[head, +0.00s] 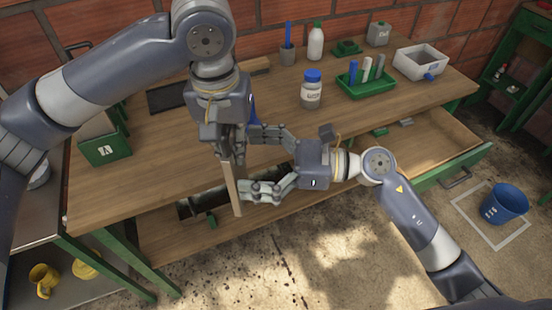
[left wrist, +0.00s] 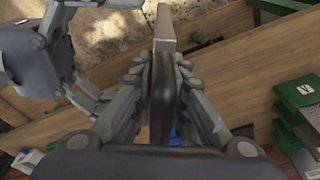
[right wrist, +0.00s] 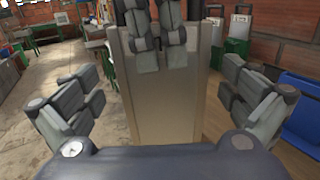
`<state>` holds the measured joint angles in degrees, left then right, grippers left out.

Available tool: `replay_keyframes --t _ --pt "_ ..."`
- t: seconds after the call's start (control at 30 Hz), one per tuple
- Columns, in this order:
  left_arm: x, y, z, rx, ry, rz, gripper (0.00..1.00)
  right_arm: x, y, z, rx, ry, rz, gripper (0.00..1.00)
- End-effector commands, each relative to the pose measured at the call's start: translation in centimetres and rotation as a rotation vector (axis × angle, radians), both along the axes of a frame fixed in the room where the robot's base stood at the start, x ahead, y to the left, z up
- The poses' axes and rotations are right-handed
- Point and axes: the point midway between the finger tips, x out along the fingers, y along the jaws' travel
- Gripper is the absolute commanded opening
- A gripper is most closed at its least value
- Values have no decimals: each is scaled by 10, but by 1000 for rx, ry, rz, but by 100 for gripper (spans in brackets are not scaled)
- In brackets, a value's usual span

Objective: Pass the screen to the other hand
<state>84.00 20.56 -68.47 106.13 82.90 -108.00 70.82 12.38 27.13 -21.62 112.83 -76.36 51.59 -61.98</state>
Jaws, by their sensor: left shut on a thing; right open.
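The screen (head: 231,186) is a thin, flat panel with a pale frame, hanging upright over the workbench's front edge. My left gripper (head: 228,145) points down and is shut on the screen's upper end; the left wrist view shows its fingers (left wrist: 160,85) on both sides of the panel (left wrist: 165,30). My right gripper (head: 250,162) comes from the right and is open, one finger on either side of the screen. In the right wrist view the screen's broad face (right wrist: 168,100) stands between the spread right fingers, with visible gaps on both sides.
A wooden workbench (head: 375,110) lies below, with an open drawer (head: 425,145) at right. On it stand a white jar with a blue lid (head: 311,92), a green tray of markers (head: 366,78) and a white bin (head: 421,62). A green box (head: 104,148) stands at left.

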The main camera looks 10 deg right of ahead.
Motion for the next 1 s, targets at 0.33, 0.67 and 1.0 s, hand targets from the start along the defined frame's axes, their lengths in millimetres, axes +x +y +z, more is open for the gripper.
replay_keyframes --t 0.33,0.67,1.0 --pt "0 0 1 -1 -2 0 0 7 32 0 0 1 -1 100" --pt "0 0 1 -1 -2 0 0 7 33 0 0 2 -1 89" --pt "0 -1 1 -3 -3 0 33 6 34 1 3 0 1 46"
